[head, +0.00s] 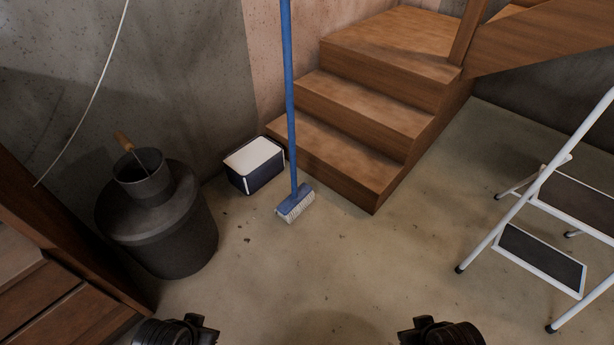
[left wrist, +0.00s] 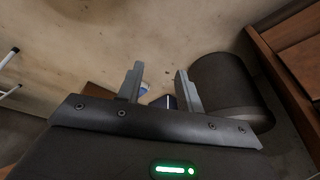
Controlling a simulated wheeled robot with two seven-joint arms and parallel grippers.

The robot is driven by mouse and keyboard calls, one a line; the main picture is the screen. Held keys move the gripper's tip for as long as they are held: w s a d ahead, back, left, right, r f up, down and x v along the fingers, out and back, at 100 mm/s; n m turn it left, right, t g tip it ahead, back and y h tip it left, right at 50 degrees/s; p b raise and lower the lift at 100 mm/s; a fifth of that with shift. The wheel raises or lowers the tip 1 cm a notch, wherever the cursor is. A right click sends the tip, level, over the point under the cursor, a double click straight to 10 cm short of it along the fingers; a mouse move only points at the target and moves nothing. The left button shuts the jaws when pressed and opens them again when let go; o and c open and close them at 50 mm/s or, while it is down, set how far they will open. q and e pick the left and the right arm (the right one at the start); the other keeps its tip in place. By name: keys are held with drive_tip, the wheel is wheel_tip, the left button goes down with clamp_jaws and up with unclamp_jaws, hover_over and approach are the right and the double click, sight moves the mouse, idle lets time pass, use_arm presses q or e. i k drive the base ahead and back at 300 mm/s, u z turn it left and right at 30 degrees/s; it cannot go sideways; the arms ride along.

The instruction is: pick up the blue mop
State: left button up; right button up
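The blue mop (head: 291,120) stands nearly upright on the floor, in the middle of the head view. Its long blue handle runs out of the top edge, and its blue head (head: 297,203) has white bristles on the floor. My left gripper (left wrist: 160,84) is open and empty in the left wrist view, with its two grey fingers apart. In the head view, dark parts of my two arms show at the bottom edge, both well short of the mop. My right gripper (head: 421,326) is at bottom right; its fingers are not clear.
A dark box with a white lid (head: 254,164) stands just left of the mop. Wooden stairs (head: 345,150) rise behind it to the right. A dark metal can (head: 170,235) stands left, a white step ladder (head: 520,210) right. The floor in front of the mop is clear.

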sight(290, 207)
drive_tip(key=z, duration=0.75)
drive_tip(key=i, duration=0.9)
drive_tip(key=z, duration=0.05)
